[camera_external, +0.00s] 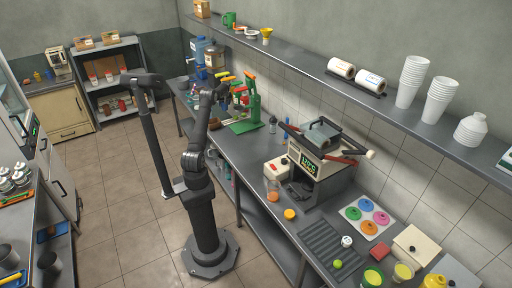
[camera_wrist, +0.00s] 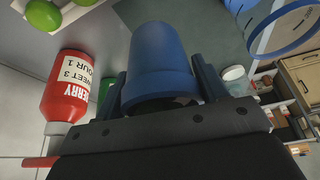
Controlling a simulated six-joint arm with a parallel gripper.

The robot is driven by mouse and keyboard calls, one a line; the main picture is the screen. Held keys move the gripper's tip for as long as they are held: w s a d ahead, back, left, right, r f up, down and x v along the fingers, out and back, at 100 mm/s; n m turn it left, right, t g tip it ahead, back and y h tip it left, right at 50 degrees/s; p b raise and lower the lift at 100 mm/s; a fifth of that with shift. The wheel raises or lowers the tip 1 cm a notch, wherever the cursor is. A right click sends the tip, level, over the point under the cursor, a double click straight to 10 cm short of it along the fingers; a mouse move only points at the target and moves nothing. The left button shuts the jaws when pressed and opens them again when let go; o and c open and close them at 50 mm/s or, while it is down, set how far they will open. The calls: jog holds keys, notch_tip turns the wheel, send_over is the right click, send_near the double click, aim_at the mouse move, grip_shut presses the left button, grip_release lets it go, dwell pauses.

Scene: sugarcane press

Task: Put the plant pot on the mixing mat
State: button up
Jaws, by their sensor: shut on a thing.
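The plant pot appears to be the blue tapered pot (camera_wrist: 162,50) in the wrist view. My gripper (camera_wrist: 160,75) is shut on it, with one dark blue finger on each side. In the outside view my gripper (camera_external: 221,90) is near the far part of the counter, close to the green press (camera_external: 244,112); the pot cannot be made out there. I cannot tell for certain which surface is the mixing mat.
A red labelled bottle (camera_wrist: 70,90) stands close to the pot in the wrist view, with green round things (camera_wrist: 75,12) above. The counter also holds the juice machine (camera_external: 318,160), a ribbed grey mat (camera_external: 333,248) and a white sheet with coloured discs (camera_external: 367,217).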

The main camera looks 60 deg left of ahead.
jog(key=shift+s+a+f, duration=0.5)
jog(key=shift+a+f, duration=0.65)
jog(key=shift+f, duration=0.25)
jog(key=shift+s+a+f, duration=0.55)
jog(key=shift+a+f, duration=0.65)
jog(key=shift+f, duration=0.25)
jog(key=shift+s+a+f, duration=0.5)
jog(key=shift+a+f, duration=0.65)
jog(key=shift+f, duration=0.25)
jog(key=shift+f, duration=0.15)
jog(key=o, duration=1.2)
jog(key=shift+d+r, duration=0.15)
jog(key=shift+r, duration=0.35)
jog(key=v, duration=1.1)
jog(key=shift+r, duration=0.1)
